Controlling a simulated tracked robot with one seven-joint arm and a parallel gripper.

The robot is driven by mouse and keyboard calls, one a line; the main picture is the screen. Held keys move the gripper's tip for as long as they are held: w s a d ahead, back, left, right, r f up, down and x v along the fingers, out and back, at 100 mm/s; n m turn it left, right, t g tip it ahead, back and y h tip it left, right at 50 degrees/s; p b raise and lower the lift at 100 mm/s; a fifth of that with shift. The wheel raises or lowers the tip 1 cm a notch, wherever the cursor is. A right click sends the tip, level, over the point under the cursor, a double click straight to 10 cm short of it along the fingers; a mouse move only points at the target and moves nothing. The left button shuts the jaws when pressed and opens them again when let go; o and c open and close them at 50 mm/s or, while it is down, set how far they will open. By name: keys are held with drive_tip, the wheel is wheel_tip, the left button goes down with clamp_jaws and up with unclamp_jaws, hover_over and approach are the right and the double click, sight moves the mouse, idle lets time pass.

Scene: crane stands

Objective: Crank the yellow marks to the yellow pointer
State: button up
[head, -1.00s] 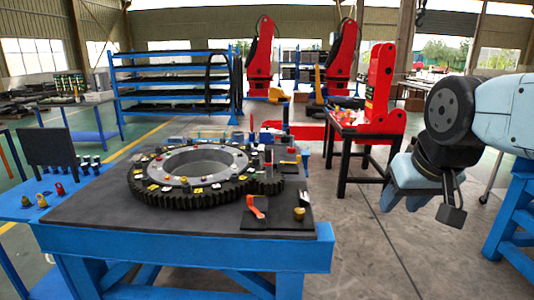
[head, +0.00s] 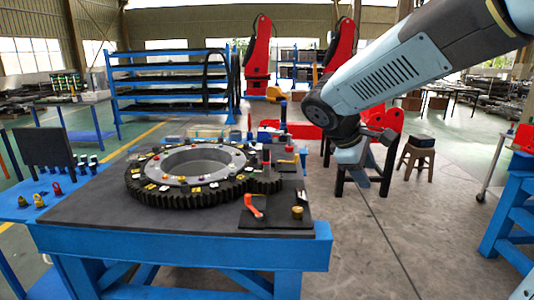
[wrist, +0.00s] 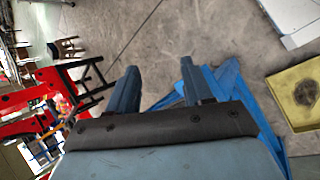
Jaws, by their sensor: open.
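A black toothed ring gear (head: 160,199) lies flat on the dark-topped blue table (head: 90,225) in the head view. Its top carries small yellow and white marks and coloured studs. A smaller dark gear (head: 266,185) sits at its right edge. A red-orange handle (head: 253,206) and a brass knob (head: 297,212) stand on black plates at the table's front right. I cannot tell which part is the yellow pointer. My gripper (wrist: 158,68) is open and empty in the wrist view. In the head view it hangs in the air right of the table, apart from the gear.
A blue shelf rack (head: 170,88) and red machines (head: 258,70) stand behind. A stool (head: 415,160) is at the right.

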drive_tip(key=w+a+f+n+t+h, duration=0.1)
drive_tip(key=w+a+n+t+h, duration=0.15)
drive_tip(key=w+a+n, duration=0.4)
drive_tip(key=n+t+h, duration=0.2)
drive_tip(key=n+t, duration=0.7)
drive_tip(key=n, duration=0.3)
approach(264, 153)
drive_tip(key=shift+m+y, duration=0.25)
drive_tip(key=x, duration=1.1)
drive_tip(key=shift+w+d+r, duration=0.1)
drive_tip(key=shift+d+r, duration=0.05)
drive_tip(key=shift+d, duration=0.05)
clamp_jaws()
